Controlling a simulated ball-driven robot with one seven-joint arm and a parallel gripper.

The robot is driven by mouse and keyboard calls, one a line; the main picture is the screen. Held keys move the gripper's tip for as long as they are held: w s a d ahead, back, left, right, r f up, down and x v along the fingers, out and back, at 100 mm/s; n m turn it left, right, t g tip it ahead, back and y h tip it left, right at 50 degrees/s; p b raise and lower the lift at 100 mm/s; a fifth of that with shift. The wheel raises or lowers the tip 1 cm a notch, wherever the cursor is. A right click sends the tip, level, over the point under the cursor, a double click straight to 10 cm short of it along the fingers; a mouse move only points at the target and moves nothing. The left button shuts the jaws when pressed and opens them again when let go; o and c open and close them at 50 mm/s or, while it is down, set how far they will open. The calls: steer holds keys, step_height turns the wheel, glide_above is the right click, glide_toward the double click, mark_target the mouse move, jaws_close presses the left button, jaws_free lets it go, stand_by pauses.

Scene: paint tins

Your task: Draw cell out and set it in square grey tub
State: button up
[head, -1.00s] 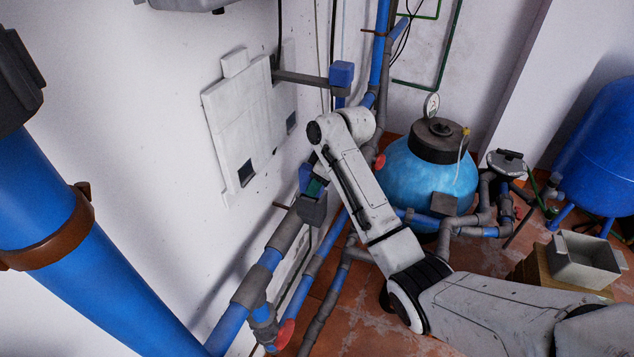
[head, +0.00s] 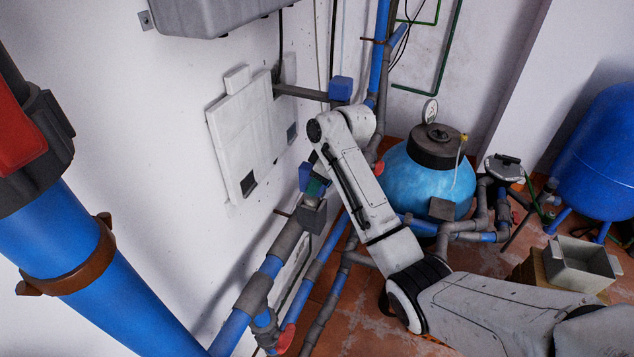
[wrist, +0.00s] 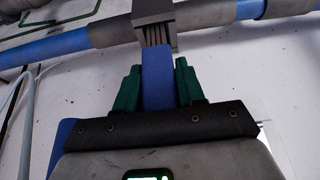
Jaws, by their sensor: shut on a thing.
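My gripper (wrist: 158,66) has green fingers, one on each side of the blue cell (wrist: 157,85), and is shut on it. The cell's far end meets a grey slotted holder (wrist: 153,12) on the pipe; I cannot tell how deep it sits. In the head view my gripper (head: 317,187) is beside the wall, just above the grey holder (head: 312,216), and my arm hides most of the cell. The square grey tub (head: 578,275) stands at the right, its open top up, and looks empty.
The tub rests on a brown box (head: 528,272). A light-blue round tank (head: 425,185) with a gauge stands between my arm and the tub. Pipes (head: 257,290) run along the wall. A large blue tank (head: 605,150) is at far right.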

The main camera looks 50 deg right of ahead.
mark_target(311, 166)
steer(key=shift+r+p, duration=0.5)
steer(key=shift+r, duration=1.7)
steer(key=shift+r, duration=0.1)
steer(key=shift+r, duration=1.9)
